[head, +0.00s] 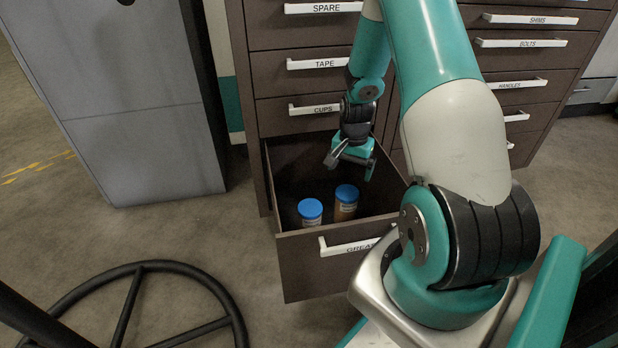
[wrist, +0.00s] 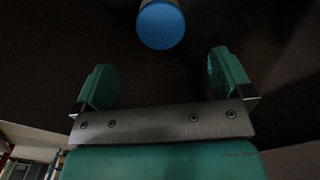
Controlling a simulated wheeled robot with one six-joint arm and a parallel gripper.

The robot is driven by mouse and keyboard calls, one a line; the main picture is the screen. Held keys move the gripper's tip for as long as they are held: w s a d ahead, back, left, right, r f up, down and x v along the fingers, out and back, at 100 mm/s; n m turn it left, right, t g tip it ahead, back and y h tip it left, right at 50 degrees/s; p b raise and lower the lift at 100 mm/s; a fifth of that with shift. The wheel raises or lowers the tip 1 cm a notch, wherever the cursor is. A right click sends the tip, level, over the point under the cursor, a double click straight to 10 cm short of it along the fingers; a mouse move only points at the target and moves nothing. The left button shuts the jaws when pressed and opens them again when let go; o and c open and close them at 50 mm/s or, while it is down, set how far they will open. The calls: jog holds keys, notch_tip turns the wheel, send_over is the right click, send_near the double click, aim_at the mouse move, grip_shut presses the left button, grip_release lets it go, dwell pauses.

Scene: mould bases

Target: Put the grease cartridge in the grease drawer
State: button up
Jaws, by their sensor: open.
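The grease drawer (head: 300,262) is pulled open, its front label partly covered by my arm. Two cartridges with blue caps stand upright inside it, a left one (head: 310,211) and a right one (head: 346,202), near the front. My gripper (head: 350,168) is open and empty over the back part of the drawer, behind the cartridges. In the wrist view, a blue cap (wrist: 161,25) shows beyond the spread fingers (wrist: 165,80), apart from them. I cannot tell which cartridge that is.
Closed drawers labelled TAPE (head: 325,64) and CUPS (head: 322,109) sit above the open one. A second drawer bank (head: 525,60) stands at the right. A grey cabinet (head: 130,110) is at the left, and a black wheel-like ring (head: 235,315) is at the lower left.

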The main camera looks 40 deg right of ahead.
jog(key=w+a+r+n+t+y, duration=0.1)
jog(key=a+r+n, duration=0.4)
jog(key=a+r, duration=0.45)
jog(key=w+a+r+n+y, duration=0.1)
jog(key=a+r+n, duration=0.45)
jog(key=a, duration=0.75)
jog(key=s+a+r+n+y, duration=0.1)
jog(key=s+a+r+n, duration=0.4)
jog(key=s+a, duration=0.3)
jog(key=s+a+r+n+g+y, duration=0.1)
jog(key=s+a+r+n, duration=0.4)
jog(key=s+a+r, duration=0.2)
jog(key=shift+s+a+n, duration=0.35)
jog(key=shift+s+a, duration=0.1)
jog(key=shift+s, duration=0.65)
